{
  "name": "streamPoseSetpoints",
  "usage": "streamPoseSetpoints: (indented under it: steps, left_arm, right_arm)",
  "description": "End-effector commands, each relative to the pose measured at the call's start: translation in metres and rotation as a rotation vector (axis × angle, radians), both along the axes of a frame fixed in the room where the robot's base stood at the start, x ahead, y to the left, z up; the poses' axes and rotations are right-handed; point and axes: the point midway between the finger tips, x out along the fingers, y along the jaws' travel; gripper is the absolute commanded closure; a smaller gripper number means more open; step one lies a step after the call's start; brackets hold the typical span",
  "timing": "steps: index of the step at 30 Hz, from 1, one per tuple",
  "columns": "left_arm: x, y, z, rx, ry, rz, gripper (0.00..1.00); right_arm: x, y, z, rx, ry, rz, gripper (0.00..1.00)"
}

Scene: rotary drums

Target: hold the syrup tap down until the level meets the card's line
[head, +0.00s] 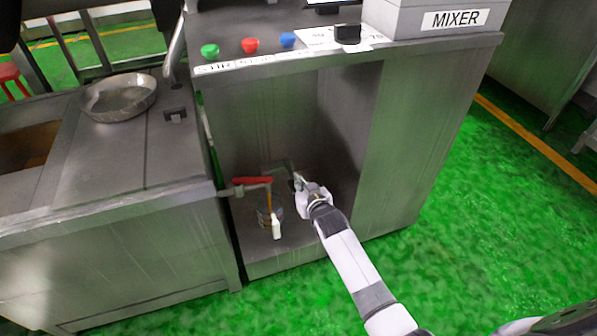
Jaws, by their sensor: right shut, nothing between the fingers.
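The syrup tap (238,190) sticks out of the side of the left unit, with a red lever (252,181) on top. Below it, a clear vessel (263,216) stands inside the open cabinet. An amber-brown streak (268,194) runs from the tap down to the vessel. A small white piece (276,227) is at the vessel's front; I cannot tell if it is the card. No line or level can be read. My right gripper (296,181) is shut and empty, right of the red lever and apart from it. My left gripper is not in view.
The metal cabinet (425,140) has side walls around the tap area. Green, red and blue buttons (250,45) and a MIXER box (440,18) are on top. A round pan (119,97) sits on the left unit. Green floor (490,200) is clear at right.

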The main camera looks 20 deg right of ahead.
Motion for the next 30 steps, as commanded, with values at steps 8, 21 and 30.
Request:
streamPoseSetpoints:
  steps: [8, 21, 30]
  left_arm:
    - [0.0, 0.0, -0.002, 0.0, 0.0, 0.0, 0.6]
    - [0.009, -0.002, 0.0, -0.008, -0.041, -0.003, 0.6]
    - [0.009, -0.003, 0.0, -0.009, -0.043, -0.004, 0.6]
  right_arm:
    - [-0.006, -0.001, -0.025, 0.0, 0.008, -0.001, 1.0]
    - [-0.007, -0.001, -0.037, -0.002, 0.013, -0.002, 1.0]
    - [-0.008, -0.001, -0.04, -0.002, 0.018, -0.002, 1.0]
